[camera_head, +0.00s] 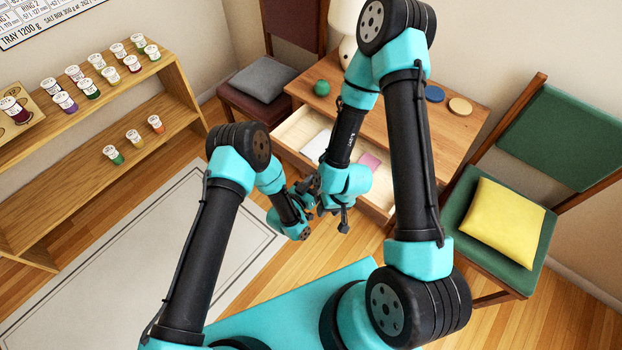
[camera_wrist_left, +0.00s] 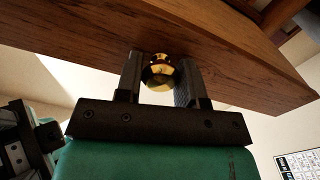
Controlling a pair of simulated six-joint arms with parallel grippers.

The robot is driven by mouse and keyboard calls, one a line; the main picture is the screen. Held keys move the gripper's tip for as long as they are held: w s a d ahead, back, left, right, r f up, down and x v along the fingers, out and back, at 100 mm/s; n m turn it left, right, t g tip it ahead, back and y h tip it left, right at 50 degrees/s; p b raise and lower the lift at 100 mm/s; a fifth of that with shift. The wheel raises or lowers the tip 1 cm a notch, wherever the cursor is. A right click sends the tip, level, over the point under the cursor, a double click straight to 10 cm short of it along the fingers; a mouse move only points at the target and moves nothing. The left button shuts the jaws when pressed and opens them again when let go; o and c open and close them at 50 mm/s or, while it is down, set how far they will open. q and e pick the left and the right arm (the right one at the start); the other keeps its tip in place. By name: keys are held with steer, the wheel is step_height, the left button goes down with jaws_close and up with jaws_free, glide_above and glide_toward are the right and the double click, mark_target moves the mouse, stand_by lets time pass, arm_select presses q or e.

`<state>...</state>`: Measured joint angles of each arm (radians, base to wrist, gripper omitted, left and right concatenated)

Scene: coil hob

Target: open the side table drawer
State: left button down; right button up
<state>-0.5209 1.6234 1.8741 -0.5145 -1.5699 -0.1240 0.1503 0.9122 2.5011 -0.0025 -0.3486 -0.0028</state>
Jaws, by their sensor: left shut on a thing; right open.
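The wooden side table (camera_head: 466,126) stands at the back wall. Its drawer (camera_head: 296,127) is pulled out, and its pale inside shows a white item (camera_head: 317,146) and a pink item (camera_head: 370,160). In the left wrist view the drawer's wooden front (camera_wrist_left: 225,60) carries a round brass knob (camera_wrist_left: 159,76). My left gripper (camera_wrist_left: 160,66) is shut on this knob, one finger on each side. In the head view my arms hide much of the drawer front and the knob. My right gripper (camera_head: 343,218) is open and empty, just in front of the drawer, close to the left one.
A green ball (camera_head: 321,88), a lamp (camera_head: 347,48) and two round coasters (camera_head: 434,93) are on the table top. A chair with a grey cushion (camera_head: 263,79) stands left, a green chair with a yellow cushion (camera_head: 502,222) right. A shelf with jars (camera_head: 110,75) is far left.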

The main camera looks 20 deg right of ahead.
arm_select(q)
steer(key=c, duration=0.7)
jaws_free()
steer(key=shift+c, duration=0.2)
steer(key=v, duration=1.7)
steer(key=shift+a, duration=0.2)
